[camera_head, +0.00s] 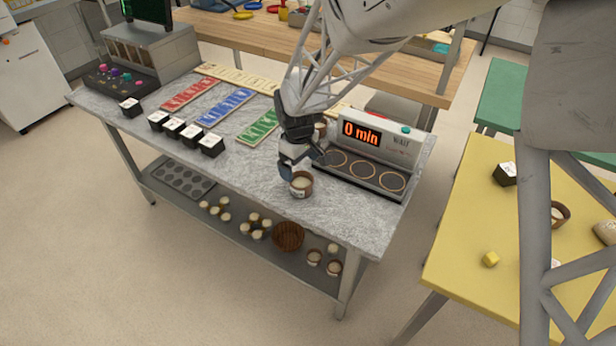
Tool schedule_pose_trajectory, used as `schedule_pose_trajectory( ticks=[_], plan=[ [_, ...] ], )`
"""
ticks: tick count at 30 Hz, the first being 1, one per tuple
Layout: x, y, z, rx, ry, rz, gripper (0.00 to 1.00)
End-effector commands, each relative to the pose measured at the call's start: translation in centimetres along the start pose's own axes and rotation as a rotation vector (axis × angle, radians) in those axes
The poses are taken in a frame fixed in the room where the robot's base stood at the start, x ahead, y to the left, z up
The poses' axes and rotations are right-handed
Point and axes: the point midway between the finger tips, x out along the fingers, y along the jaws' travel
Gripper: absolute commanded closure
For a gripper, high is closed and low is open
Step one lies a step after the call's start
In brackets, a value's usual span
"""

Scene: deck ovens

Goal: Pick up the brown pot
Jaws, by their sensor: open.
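A brown pot (301,185) with a pale filling and a light label stands upright on the grey stone-look table (340,218), near its front edge. My gripper (300,170) is open, just above and behind this pot, with its fingers close to the rim. I cannot tell whether a finger touches it. Another brown pot (321,129) stands behind my gripper, partly hidden by it. On the yellow table at right, one more brown pot (560,214) is partly hidden by my arm.
A timer device (360,165) reading "0 min" with three round spots stands right of my gripper. Several black cubes (185,135) and coloured boards (225,105) lie to the left. The lower shelf holds several small pots, a basket (288,237) and a muffin tray (180,179).

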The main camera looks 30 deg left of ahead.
Motion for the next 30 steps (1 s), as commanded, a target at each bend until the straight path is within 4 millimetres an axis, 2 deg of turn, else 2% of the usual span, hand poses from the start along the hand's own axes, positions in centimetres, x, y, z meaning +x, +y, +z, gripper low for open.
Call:
schedule_pose_trajectory(
  ticks=[12, 23, 30],
  plan=[
    [2.5, 0.0, 0.1, 0.001, -0.001, 0.000, 0.00],
    [2.7, 0.0, 0.1, 0.001, -0.001, 0.000, 0.00],
    [4.6, -0.2, 0.2, 0.000, -0.001, -0.001, 0.00]
  ],
)
